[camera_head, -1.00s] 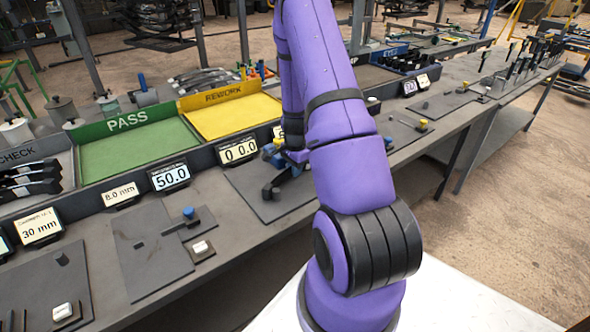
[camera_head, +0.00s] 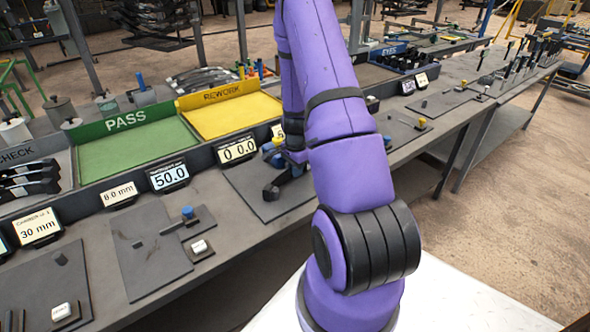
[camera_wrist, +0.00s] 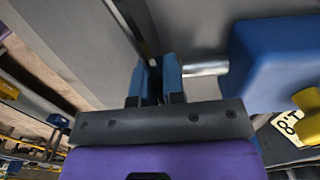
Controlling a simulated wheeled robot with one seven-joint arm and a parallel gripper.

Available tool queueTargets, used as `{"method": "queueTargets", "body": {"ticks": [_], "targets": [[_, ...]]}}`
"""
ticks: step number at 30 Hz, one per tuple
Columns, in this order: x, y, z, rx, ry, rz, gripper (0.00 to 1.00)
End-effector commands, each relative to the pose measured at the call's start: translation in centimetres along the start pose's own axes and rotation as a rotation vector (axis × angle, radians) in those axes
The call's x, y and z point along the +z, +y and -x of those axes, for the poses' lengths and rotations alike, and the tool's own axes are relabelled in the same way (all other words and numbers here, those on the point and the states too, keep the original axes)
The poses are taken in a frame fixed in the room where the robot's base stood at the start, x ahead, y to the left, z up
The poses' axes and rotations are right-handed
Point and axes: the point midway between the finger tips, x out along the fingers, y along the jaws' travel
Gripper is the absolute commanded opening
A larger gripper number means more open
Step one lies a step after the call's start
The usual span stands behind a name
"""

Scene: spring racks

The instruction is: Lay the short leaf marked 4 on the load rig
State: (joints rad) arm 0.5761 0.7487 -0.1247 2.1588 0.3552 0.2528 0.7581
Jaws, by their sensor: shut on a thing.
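In the wrist view my gripper (camera_wrist: 157,78) has its two blue fingers close together. A thin dark strip (camera_wrist: 138,22), probably the leaf, runs up from between them; its number is not visible. The load rig appears as a large blue block (camera_wrist: 275,60) with a silver pin (camera_wrist: 205,68) and a yellow knob (camera_wrist: 308,100), right of my fingers. Whether the pin touches a finger is unclear. In the head view the rig's dark plate (camera_head: 268,208) and black rounded part (camera_head: 271,192) show beside my arm, which hides the leaf and most of my gripper.
A display reading 0 0.0 (camera_head: 238,150) stands behind the rig. Green PASS (camera_head: 140,150) and yellow REWORK (camera_head: 235,115) trays lie behind the displays. Another fixture plate (camera_head: 150,250) with a blue knob (camera_head: 187,212) is to the left.

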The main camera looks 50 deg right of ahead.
Motion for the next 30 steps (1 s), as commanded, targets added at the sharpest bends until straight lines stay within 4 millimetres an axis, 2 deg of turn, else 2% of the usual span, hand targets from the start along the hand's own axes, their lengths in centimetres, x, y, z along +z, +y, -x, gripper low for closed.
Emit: {"method": "queueTargets", "body": {"ticks": [16, 17, 20, 26, 30], "targets": [[-0.02, 0.11, -0.17, 0.002, -0.001, -0.003, 0.0], [-0.02, 0.11, -0.17, 0.002, -0.001, -0.003, 0.15], [-0.01, 0.1, -0.16, 0.002, -0.001, -0.003, 0.38], [-0.01, 0.07, -0.16, 0.001, -0.001, -0.002, 0.4], [0.01, 0.1, -0.21, 0.002, -0.001, -0.002, 0.65]]}}
